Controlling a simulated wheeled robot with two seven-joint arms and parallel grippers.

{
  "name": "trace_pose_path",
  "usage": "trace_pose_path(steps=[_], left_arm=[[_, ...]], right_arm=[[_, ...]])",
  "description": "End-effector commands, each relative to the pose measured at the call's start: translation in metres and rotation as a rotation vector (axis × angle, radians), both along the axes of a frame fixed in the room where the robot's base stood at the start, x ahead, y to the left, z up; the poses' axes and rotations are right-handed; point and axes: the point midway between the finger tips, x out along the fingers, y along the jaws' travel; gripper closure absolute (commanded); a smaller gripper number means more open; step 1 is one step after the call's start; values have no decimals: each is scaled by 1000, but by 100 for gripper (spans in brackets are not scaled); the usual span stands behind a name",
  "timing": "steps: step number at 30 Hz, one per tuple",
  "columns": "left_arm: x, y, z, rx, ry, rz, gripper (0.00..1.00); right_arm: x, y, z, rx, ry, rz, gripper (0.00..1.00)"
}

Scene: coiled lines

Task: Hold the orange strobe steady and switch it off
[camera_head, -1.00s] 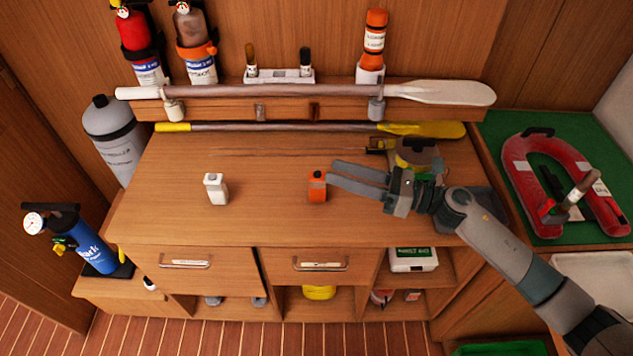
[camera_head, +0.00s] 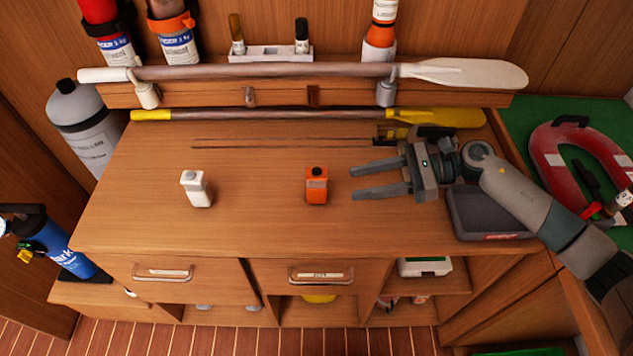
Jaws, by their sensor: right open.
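The orange strobe (camera_head: 316,186) stands upright on the wooden counter, a small orange block with a dark round top. My right gripper (camera_head: 352,180) is open, just to the right of the strobe. Its two fingers point left toward the strobe with a gap between their tips and it; nothing is between them. A similar white strobe (camera_head: 196,189) stands upright to the left on the same counter. My left gripper is not in view.
A dark grey tray (camera_head: 464,226) sits on the counter's right, below my right arm. A yellow paddle (camera_head: 215,116) and a white-bladed paddle (camera_head: 270,71) lie along the back. The counter (camera_head: 250,220) around the two strobes is clear.

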Motion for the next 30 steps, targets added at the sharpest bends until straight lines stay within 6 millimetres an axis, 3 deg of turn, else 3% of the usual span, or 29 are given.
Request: trace_pose_path(steps=[14,28,30], left_arm=[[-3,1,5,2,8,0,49],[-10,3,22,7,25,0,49],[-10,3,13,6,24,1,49]], right_arm=[[0,11,-1,3,2,-2,58],[0,61,-16,3,3,-1,58],[0,69,-23,3,0,-1,58]])
